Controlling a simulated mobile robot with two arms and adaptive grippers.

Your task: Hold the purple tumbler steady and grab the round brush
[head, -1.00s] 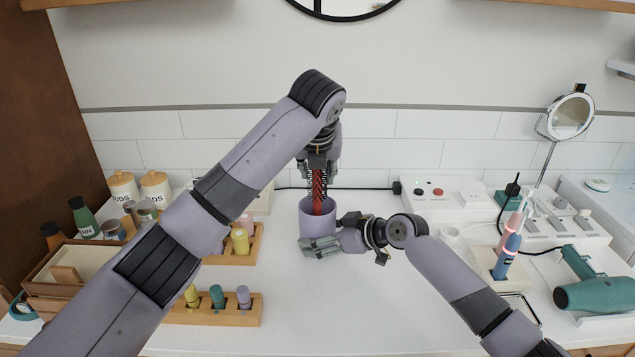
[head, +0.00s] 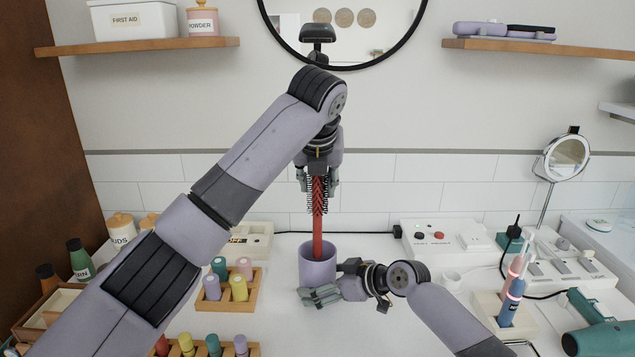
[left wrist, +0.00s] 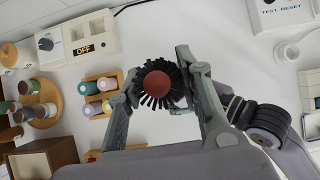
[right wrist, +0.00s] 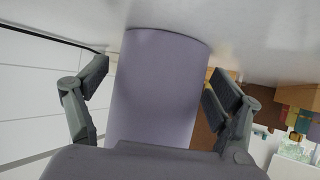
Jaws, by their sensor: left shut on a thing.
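The purple tumbler (head: 317,268) stands upright on the white counter. The round brush (head: 318,215) has a red core and handle with black bristles. My left gripper (head: 318,182) is shut on its bristled upper part, above the tumbler. The handle points down, and its lower end is hidden inside the tumbler. The left wrist view shows the brush end-on (left wrist: 158,85) between the fingers. My right gripper (head: 330,285) is low beside the tumbler, one finger in front of it. In the right wrist view its open fingers flank the tumbler (right wrist: 160,85), with a visible gap at the left.
Wooden racks of coloured bottles (head: 230,290) stand left of the tumbler. A white test/reset box (head: 440,238), toothbrushes in a holder (head: 512,290) and a teal hair dryer (head: 600,338) are on the right. A round mirror (head: 345,35) hangs above.

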